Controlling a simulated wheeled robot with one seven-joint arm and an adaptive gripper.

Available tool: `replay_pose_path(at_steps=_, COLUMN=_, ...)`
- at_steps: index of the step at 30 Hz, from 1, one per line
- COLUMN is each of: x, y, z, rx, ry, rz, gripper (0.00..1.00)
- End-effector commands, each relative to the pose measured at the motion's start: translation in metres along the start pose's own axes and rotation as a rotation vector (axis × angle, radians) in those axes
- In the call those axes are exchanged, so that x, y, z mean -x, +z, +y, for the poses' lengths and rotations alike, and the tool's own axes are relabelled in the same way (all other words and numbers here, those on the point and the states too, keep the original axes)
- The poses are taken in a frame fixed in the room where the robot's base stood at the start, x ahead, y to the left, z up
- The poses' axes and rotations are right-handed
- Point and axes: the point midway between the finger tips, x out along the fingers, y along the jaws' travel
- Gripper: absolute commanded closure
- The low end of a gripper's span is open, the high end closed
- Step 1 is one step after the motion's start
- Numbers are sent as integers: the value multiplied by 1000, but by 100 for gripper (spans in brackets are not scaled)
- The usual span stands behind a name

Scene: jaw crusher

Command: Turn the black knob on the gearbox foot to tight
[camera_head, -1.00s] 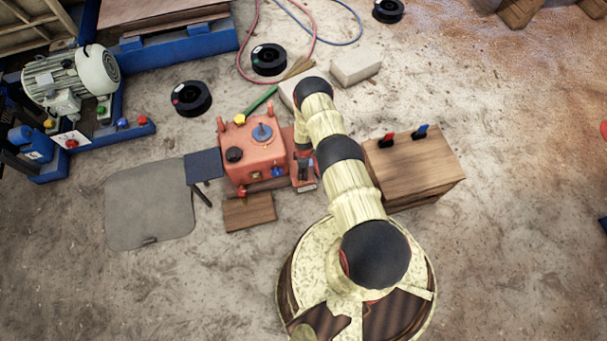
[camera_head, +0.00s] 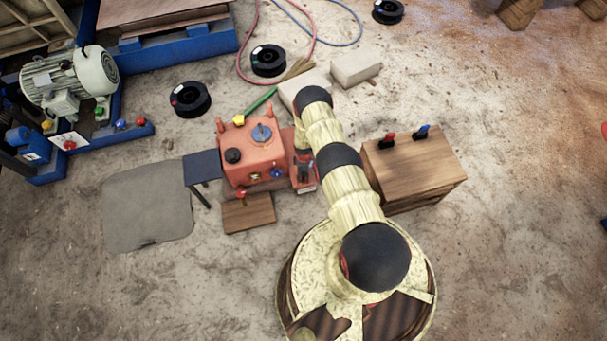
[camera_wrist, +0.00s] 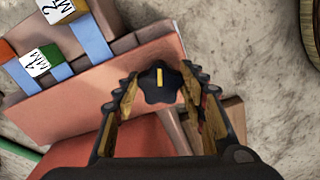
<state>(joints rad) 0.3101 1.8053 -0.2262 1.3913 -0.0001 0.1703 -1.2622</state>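The black knob (camera_wrist: 150,90) is star-shaped with a yellow mark (camera_wrist: 159,77) that points up in the wrist view. It sits by the edge of the reddish foot plate (camera_wrist: 95,95). My gripper (camera_wrist: 161,84) has one fingertip on each side of the knob, with almost no gap. I cannot tell whether the fingers touch it. In the head view my gripper (camera_head: 304,172) is down at the right side of the red gearbox (camera_head: 262,150), partly hidden by my arm. The knob cannot be made out there.
A wooden box (camera_head: 405,165) with red and blue handles stands right of my arm. A small wooden board (camera_head: 248,213) lies in front of the gearbox. A grey mat (camera_head: 145,205) and open floor are to the left.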

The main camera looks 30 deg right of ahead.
Motion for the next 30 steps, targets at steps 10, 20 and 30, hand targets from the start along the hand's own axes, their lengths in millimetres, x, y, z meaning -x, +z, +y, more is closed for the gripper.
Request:
replay_pose_path(at_steps=10, x=0, y=0, z=0, rx=0, ry=-1, rz=0, gripper=81)
replay_pose_path(at_steps=20, x=0, y=0, z=-1, rx=-29, ry=-1, rz=0, gripper=84)
replay_pose_path(at_steps=30, x=0, y=0, z=-2, rx=-234, ry=-1, rz=-1, gripper=84)
